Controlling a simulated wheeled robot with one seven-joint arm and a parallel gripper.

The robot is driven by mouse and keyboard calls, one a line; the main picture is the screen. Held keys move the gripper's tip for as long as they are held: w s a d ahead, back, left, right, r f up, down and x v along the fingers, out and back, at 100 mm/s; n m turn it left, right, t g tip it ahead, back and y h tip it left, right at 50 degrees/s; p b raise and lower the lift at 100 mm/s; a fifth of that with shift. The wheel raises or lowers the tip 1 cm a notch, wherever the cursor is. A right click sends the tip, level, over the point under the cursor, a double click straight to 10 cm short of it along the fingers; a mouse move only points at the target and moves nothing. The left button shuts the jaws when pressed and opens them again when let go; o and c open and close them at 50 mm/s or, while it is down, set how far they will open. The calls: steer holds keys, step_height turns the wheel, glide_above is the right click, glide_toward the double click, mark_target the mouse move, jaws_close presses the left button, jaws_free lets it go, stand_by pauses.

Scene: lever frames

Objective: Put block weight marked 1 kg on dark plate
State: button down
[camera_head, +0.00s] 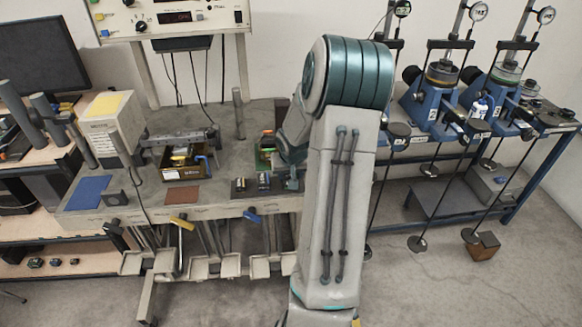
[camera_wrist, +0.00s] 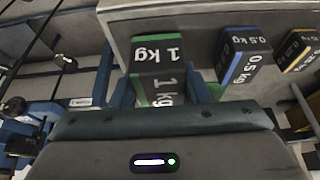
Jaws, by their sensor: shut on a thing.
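The block weight marked 1 kg (camera_wrist: 158,52) is dark with white lettering and a green stripe, at the upper middle of the wrist view. My gripper (camera_wrist: 162,92) is shut on it, with blue-grey fingers on either side of it. In the head view my gripper (camera_head: 291,181) is at the right end of the bench, partly behind my arm; I cannot make out the 1 kg block there. I cannot single out the dark plate for sure. A brown-red flat plate (camera_head: 182,196) and a blue one (camera_head: 87,193) lie on the bench.
A 0.5 kg block (camera_wrist: 247,58) with a blue stripe stands beside the held block, and a smaller yellow-striped block (camera_wrist: 297,50) beyond it. A boxed device (camera_head: 184,163) stands mid-bench. Blue lever frames (camera_head: 430,105) stand on the right. The bench front around the brown-red plate is fairly clear.

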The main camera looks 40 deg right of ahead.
steer(key=shift+f, duration=0.2)
steer(key=shift+f, duration=0.1)
steer(key=c, duration=1.2)
jaws_free()
steer(key=shift+f, duration=0.2)
steer(key=o, duration=0.4)
steer(key=shift+r, duration=0.2)
